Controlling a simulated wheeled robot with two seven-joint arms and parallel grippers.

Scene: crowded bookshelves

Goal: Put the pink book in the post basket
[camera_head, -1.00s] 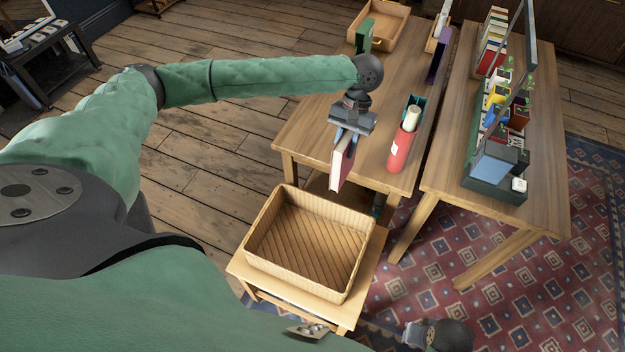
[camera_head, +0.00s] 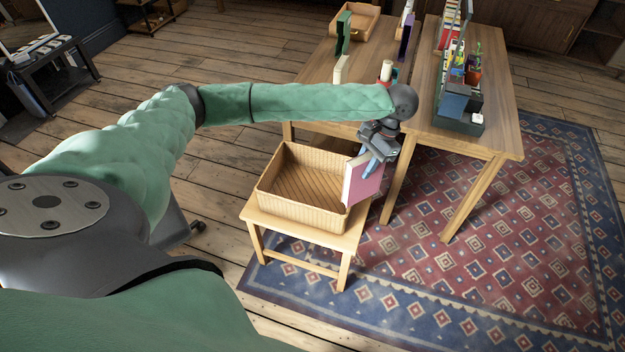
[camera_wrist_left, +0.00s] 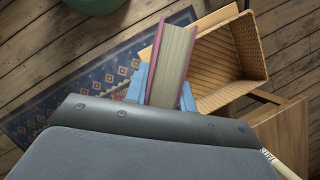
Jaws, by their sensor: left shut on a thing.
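The pink book (camera_head: 363,180) hangs upright from my left gripper (camera_head: 374,158), which is shut on it. In the head view the book is at the right side of the wicker basket (camera_head: 303,211), overlapping its right rim in the picture. I cannot tell whether it touches the rim. The left wrist view shows the book (camera_wrist_left: 174,65) edge-on, its pages between pink covers, with blue fingers (camera_wrist_left: 163,92) on both sides. The basket (camera_wrist_left: 232,58) is to its right there and looks empty. My right gripper is not in view.
The basket stands on a small wooden stool (camera_head: 296,233). Behind it is a wooden table (camera_head: 318,98) with several books and a tray (camera_head: 357,20). A second table (camera_head: 490,124) with a crowded organizer (camera_head: 457,118) is to the right. A patterned rug (camera_head: 450,235) covers the floor.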

